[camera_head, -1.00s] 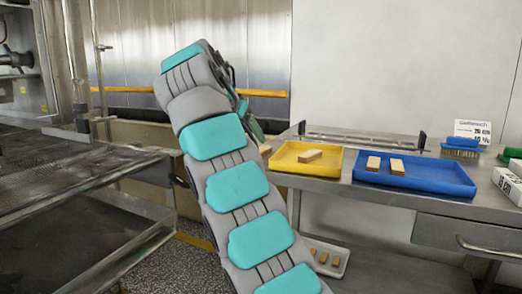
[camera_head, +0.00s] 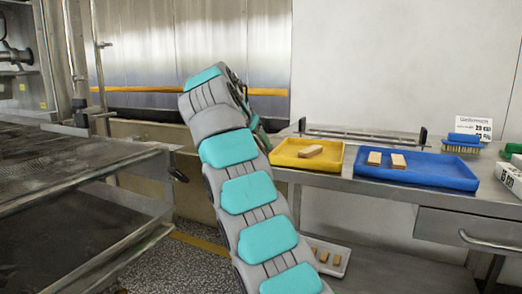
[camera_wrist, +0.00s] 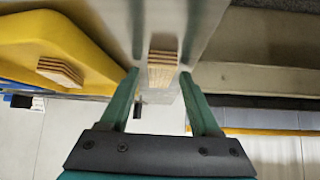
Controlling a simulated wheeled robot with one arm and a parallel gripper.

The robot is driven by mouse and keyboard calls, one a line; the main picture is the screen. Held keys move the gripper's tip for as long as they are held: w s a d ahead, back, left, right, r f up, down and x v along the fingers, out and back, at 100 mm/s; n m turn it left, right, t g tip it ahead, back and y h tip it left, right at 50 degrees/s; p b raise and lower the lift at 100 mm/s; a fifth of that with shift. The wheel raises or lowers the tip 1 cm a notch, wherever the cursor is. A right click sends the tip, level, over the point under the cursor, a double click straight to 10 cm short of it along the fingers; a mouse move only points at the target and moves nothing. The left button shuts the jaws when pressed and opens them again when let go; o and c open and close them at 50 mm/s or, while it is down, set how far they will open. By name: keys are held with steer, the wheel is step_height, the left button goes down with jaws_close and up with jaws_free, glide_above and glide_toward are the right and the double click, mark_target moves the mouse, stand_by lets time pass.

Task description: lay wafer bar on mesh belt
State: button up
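A layered wafer bar (camera_wrist: 162,70) lies near the edge of the steel table in the wrist view. My gripper (camera_wrist: 160,76) is open, with its two green fingertips on either side of the bar's near end. A narrow gap shows on each side, so I see no grip on it. In the head view my arm hides the gripper and this bar. The mesh belt (camera_head: 60,165) runs at the left of the head view, with no bar on its visible part. Another wafer bar (camera_head: 310,151) lies in the yellow tray (camera_head: 288,161).
A blue tray (camera_head: 440,181) with two wafer bars stands right of the yellow one on the steel table (camera_head: 395,190). A brush (camera_head: 462,143) and a sign stand behind it. A white tray (camera_head: 338,268) with several bars sits below. Floor separates belt and table.

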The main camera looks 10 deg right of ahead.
steer(key=c, duration=0.9)
steer(key=shift+r, duration=0.15)
